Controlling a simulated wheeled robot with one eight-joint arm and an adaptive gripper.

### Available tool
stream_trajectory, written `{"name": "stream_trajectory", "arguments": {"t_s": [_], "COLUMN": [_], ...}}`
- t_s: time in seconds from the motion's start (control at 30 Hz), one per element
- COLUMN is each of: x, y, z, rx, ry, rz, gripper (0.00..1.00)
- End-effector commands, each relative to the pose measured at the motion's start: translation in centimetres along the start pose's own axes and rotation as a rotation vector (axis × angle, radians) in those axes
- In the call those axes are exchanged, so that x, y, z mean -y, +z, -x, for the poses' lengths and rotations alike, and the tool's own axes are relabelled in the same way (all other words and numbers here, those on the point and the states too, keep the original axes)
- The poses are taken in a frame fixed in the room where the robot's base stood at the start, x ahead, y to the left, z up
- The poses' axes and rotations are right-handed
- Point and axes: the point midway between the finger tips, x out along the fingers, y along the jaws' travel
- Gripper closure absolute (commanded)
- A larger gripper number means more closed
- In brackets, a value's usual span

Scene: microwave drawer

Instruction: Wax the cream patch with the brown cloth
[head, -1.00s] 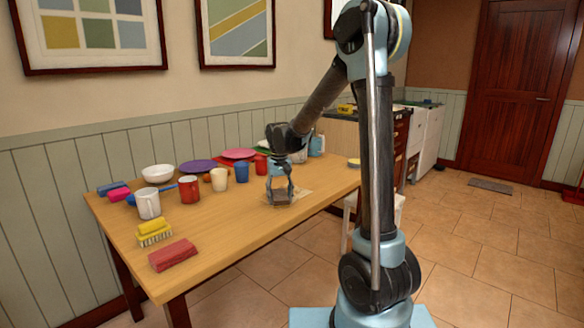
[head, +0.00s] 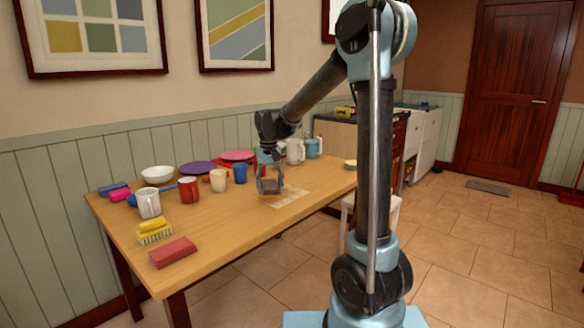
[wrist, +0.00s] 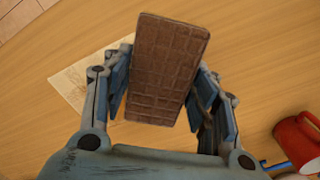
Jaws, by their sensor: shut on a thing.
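The brown cloth (wrist: 168,66) is a thick block with a grid pattern, held between the fingers of my gripper (wrist: 163,85) in the wrist view. In the head view my gripper (head: 269,187) points down, low over the wooden table (head: 215,235). The cream patch (head: 290,197) is a pale, faintly patterned square on the table, and its exposed part lies to the right of and in front of my gripper. In the wrist view a corner of the patch (wrist: 76,84) shows left of the cloth. I cannot tell whether the cloth touches the table.
A blue mug (head: 240,172), cream mug (head: 218,180), red mug (head: 189,190) and white mug (head: 148,204) stand left of my gripper. A yellow brush (head: 155,231) and red block (head: 173,252) lie at the left front. The table's front middle is clear.

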Motion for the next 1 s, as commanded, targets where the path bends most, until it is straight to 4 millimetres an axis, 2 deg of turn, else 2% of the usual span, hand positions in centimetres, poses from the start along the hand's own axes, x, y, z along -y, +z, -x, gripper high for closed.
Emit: {"name": "stream_trajectory", "arguments": {"t_s": [0.3, 1.0], "x": [-0.4, -0.6], "y": [-0.1, -0.1], "z": [2.1, 2.2], "rx": [0.000, 0.000], "ry": [0.000, 0.000], "rz": [-0.005, -0.008], "gripper": [0.73, 0.73]}}
